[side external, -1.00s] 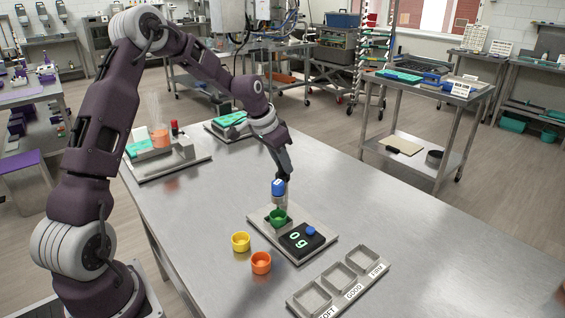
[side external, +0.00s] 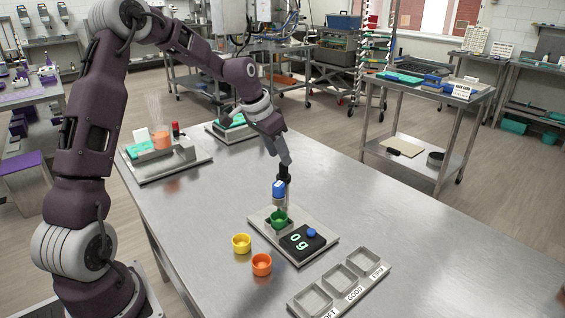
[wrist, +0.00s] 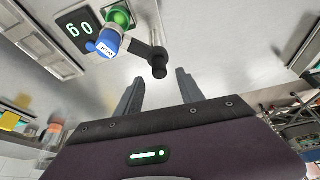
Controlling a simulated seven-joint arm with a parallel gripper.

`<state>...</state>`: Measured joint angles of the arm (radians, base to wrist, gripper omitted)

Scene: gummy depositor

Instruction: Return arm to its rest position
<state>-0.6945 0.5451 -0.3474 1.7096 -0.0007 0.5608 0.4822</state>
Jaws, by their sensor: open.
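My gripper (side external: 283,162) is above the steel table, just over the blue-capped dispenser (side external: 279,188). In the wrist view my gripper (wrist: 160,82) has its two grey fingers apart with nothing between them. The dispenser's blue labelled cap (wrist: 106,44) and a black knobbed lever (wrist: 157,62) lie beyond the fingertips there, apart from them. A green cup (side external: 279,219) sits below the dispenser on the scale (side external: 260,217). The scale's black display (side external: 300,242) reads 0g, with a blue button (side external: 311,232) on it.
A yellow cup (side external: 241,243) and an orange cup (side external: 262,264) stand in front of the scale. A three-compartment tray (side external: 340,284) with labels lies at the front right, its compartments empty. A hotplate-like station (side external: 166,160) stands at the back left. The table's right side is clear.

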